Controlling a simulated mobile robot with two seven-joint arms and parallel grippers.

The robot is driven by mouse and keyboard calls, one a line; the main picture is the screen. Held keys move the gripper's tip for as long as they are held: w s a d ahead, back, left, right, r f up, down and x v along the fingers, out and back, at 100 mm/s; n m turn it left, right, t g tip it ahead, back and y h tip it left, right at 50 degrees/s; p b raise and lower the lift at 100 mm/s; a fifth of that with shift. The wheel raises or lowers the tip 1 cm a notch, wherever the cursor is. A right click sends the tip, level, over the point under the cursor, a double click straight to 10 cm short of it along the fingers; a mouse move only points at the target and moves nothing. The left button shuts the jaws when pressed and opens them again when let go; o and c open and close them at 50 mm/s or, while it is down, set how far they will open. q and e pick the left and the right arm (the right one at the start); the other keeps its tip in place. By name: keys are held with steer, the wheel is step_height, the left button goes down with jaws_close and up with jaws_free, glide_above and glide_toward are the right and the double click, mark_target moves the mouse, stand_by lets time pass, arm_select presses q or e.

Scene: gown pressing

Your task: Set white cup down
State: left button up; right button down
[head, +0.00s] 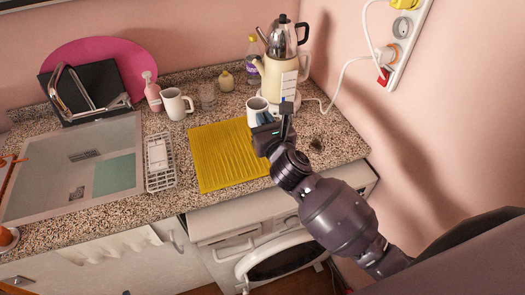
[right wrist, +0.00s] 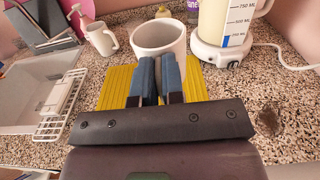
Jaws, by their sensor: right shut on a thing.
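The white cup (head: 256,106) is upright at the back right corner of the yellow ribbed mat (head: 220,160). My right gripper (head: 266,119) is shut on the cup's near side. In the right wrist view, the blue fingers (right wrist: 159,72) are close together against the white cup (right wrist: 158,37), hiding part of its front. I cannot tell whether the cup's base touches the mat or is slightly above it. A second white mug (head: 175,103) stands on the counter to the left. My left gripper is not in view.
A cream kettle base with a metal teapot (head: 280,75) stands just behind the cup, its white cord running right. A glass (head: 207,97), a pink soap bottle (head: 152,92) and a white rack (head: 160,162) are left. Most of the mat is bare.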

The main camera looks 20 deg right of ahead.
step_height(320, 180, down, 7)
steer(key=shift+r+b, duration=0.1)
steer(key=shift+b, duration=0.85)
step_height(320, 180, down, 4)
steer(key=shift+f+b, duration=0.15)
steer(key=shift+b, duration=0.85)
steer(key=shift+f, duration=0.15)
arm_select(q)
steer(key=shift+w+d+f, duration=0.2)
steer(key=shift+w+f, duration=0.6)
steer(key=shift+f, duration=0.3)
arm_select(e)
steer(key=c, duration=1.2)
jaws_free()
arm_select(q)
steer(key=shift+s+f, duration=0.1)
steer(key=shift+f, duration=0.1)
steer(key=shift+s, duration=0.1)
